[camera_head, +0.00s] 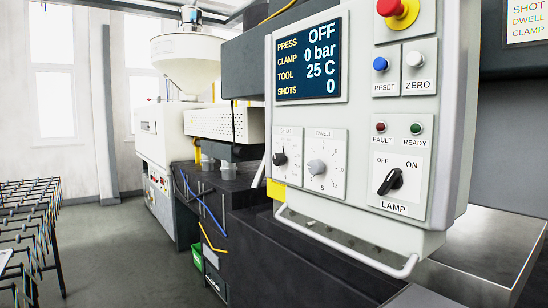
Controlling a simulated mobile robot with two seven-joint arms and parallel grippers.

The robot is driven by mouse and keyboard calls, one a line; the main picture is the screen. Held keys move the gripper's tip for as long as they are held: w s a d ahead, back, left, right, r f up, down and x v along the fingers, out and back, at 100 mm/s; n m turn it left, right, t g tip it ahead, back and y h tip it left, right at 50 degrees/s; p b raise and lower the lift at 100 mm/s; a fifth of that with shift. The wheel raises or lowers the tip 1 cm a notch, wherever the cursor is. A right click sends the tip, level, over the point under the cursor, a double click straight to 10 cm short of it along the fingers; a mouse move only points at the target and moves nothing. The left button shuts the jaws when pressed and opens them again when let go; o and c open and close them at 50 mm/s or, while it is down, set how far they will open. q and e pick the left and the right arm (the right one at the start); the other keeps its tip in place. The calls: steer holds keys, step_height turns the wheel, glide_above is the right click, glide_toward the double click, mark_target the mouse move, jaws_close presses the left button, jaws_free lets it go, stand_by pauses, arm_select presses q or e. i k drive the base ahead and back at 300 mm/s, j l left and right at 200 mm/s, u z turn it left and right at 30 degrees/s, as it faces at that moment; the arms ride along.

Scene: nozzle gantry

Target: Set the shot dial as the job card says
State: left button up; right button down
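The shot dial (280,159) is a small black knob on a white plate labelled SHOT, at the lower left of the control panel (350,125). Its scale marks are too small to read, and I cannot tell its exact setting. The job card (527,22) is at the top right edge. It shows the words SHOT, DWELL and CLAMP, but any values lie outside the picture. Neither of my grippers is in view.
A grey dwell dial (316,167) sits right beside the shot dial. The screen (309,60) reads PRESS OFF, 0 bar, 25 C, SHOTS 0. A lamp switch (390,181) and a white rail (345,245) are on the panel. A wire rack (30,230) stands left.

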mark_target(279, 159)
steer(key=i+j, duration=0.2)
steer(key=i, duration=0.2)
steer(key=i+j, duration=0.25)
steer(key=i, duration=0.15)
steer(key=i+j, duration=0.2)
steer(key=i, duration=0.2)
steer(key=i+j, duration=0.15)
steer(key=j, duration=0.2)
steer(key=i+j, duration=0.35)
steer(key=j, duration=0.3)
steer(key=i+j, duration=0.2)
steer(key=j+z, duration=0.05)
steer(key=j, duration=0.05)
